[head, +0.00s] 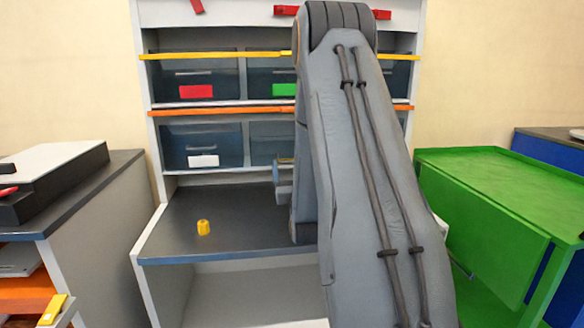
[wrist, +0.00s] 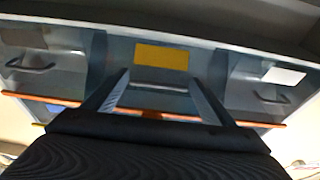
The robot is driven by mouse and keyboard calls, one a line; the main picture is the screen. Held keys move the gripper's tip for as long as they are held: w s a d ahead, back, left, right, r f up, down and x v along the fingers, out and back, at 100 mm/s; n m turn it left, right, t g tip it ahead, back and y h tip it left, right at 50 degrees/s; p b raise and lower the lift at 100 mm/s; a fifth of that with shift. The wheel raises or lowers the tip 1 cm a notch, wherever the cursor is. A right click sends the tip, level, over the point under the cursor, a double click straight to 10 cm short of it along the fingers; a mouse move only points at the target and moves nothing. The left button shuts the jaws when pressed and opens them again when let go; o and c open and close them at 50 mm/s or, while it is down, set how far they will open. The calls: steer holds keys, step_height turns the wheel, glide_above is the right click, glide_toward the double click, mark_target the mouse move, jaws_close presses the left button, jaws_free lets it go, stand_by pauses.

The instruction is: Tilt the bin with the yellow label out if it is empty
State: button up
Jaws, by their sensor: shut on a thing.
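The bin with the yellow label (wrist: 160,57) is in the middle of the wrist view, which looks upside down. Its front lies between the two fingers of my gripper (wrist: 157,80). The fingers are shut on its handle, which is hard to make out between them. In the head view the lower-row middle bin (head: 268,141) shows only at its left part, the rest being behind my arm; its label is hidden there. I cannot see into the bin, so I cannot tell whether it is empty, nor clearly whether it is tilted.
A bin with a white label (head: 203,160) is at lower left; red (head: 196,91) and green (head: 284,90) labels are above. An orange rail (head: 220,111) runs over the lower row. A yellow piece (head: 203,228) stands on the worktop (head: 180,240). A green cart (head: 490,190) is at right.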

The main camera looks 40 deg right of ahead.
steer(key=shift+f, duration=0.35)
steer(key=o, duration=1.5)
steer(key=shift+w, duration=0.1)
steer(key=shift+c, duration=0.2)
steer(key=shift+r, duration=0.1)
steer(key=s+a, duration=0.2)
steer(key=s, duration=0.2)
steer(key=s+a, duration=0.2)
steer(key=s, duration=0.1)
steer(key=s+a, duration=0.2)
steer(key=s, duration=0.2)
steer(key=shift+s, duration=0.35)
steer(key=shift+w, duration=0.1)
